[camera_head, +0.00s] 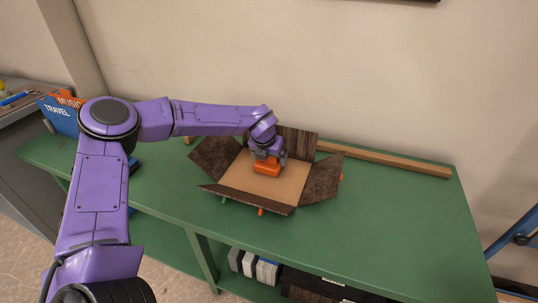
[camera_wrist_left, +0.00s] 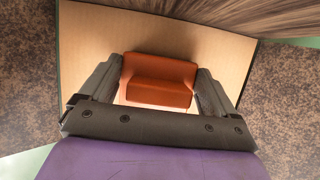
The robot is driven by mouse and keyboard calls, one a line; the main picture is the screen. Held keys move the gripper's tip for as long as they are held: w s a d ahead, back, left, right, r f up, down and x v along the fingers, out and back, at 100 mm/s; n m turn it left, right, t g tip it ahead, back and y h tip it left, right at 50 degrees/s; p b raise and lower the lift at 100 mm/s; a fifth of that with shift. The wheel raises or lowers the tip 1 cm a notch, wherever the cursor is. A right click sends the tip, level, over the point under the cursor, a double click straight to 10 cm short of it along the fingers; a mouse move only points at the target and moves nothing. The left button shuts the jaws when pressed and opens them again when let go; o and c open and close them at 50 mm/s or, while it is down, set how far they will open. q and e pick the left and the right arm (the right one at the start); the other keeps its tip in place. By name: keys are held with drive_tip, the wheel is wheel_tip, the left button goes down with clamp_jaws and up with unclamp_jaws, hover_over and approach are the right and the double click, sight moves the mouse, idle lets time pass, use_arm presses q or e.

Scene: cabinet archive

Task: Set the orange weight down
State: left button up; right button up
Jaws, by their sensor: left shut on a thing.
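The orange weight (camera_head: 267,167) is a small block in the opened box (camera_head: 240,196) on the green table. It also shows in the left wrist view (camera_wrist_left: 158,82), between the two dark fingers. My left gripper (camera_head: 268,156) is shut on the weight from above, over the tan bottom of the box. In the left wrist view my gripper (camera_wrist_left: 158,88) has a finger at each side of the weight. I cannot tell whether the weight touches the box bottom. My right gripper is not in view.
The box has dark brown flaps folded outward. A wooden bar (camera_head: 390,161) lies along the back of the green table (camera_head: 400,215). Books (camera_head: 60,110) stand at the left. The table's right part is clear. Binders (camera_head: 255,266) stand on the shelf below.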

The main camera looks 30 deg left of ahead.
use_arm(q)
drive_tip(key=o, duration=1.7)
drive_tip(key=shift+f, duration=0.1)
drive_tip(key=shift+o, duration=0.2)
drive_tip(key=v, duration=1.2)
drive_tip(key=shift+s, duration=0.2)
